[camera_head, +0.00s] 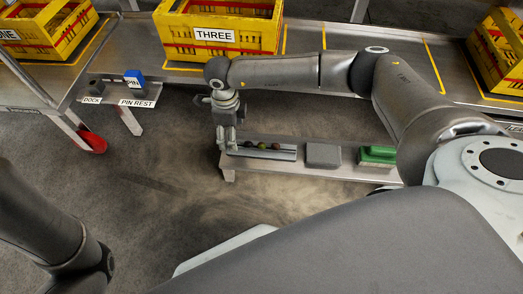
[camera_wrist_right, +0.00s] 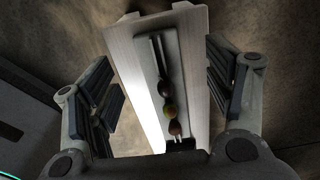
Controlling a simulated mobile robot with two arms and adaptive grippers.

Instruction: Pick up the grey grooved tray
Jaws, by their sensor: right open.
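My right gripper (camera_head: 227,145) is above the tray's left end. In the wrist view its fingers (camera_wrist_right: 160,92) are spread, one on each side of the tray, with gaps on both sides. My left gripper is out of view.
On the low bench (camera_head: 330,171), a grey block (camera_head: 323,155) and a green-topped block (camera_head: 377,155) sit right of the tray. Behind stands a long metal table with a yellow crate marked THREE (camera_head: 215,35). A blue PIN piece (camera_head: 133,78) is at the left. Floor in front is clear.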

